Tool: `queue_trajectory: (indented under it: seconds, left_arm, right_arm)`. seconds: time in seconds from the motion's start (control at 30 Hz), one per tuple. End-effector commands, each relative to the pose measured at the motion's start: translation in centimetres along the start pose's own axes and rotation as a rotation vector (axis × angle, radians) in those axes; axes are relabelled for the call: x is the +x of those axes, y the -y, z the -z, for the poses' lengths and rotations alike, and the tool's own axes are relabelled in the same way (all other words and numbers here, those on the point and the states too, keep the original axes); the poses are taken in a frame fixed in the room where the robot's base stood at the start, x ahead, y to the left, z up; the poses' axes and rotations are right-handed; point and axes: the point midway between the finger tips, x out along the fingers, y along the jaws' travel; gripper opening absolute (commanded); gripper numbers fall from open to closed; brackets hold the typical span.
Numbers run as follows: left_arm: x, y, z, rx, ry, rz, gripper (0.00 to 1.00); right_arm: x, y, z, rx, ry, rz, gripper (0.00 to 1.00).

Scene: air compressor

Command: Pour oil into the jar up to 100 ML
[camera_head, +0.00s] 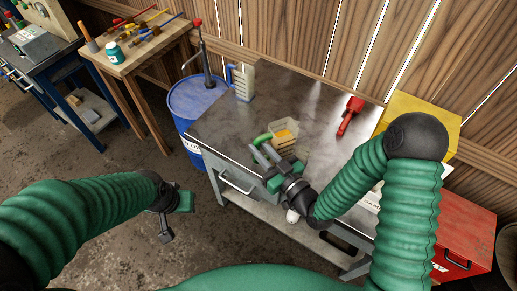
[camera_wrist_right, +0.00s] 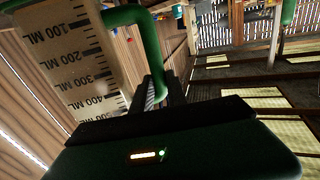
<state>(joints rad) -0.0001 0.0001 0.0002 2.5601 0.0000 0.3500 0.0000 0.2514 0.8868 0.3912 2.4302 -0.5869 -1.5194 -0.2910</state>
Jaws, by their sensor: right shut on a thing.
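The jar (camera_head: 291,124) is a pale, clear-walled container with a green handle (camera_head: 262,139) and something yellow-orange inside. It is over the metal workbench; I cannot tell whether it touches the top. My right gripper (camera_head: 262,155) is shut on the handle. In the right wrist view the jar (camera_wrist_right: 62,48) shows marks from 100 ML to 500 ML, upside down in the picture, and its green handle (camera_wrist_right: 150,14) runs between the fingers (camera_wrist_right: 155,95). The liquid level cannot be read. My left gripper (camera_head: 176,216) hangs over the floor, apart from everything; its opening is unclear.
A blue barrel (camera_head: 196,98) with a hand pump (camera_head: 204,58) stands left of the workbench (camera_head: 222,125). A pale jug with a blue handle (camera_head: 243,82) and a red tool (camera_head: 350,114) are on the bench. A red box (camera_head: 465,235) stands at right.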

Motion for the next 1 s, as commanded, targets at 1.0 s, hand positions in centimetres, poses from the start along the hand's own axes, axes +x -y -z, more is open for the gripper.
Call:
queue_trajectory:
  seconds: [1.0]
  left_arm:
    - [-2.0,0.0,0.5,0.000,0.000,0.000,0.36]
  right_arm:
    - [-0.7,-3.4,3.0,0.268,-0.059,0.002,0.00]
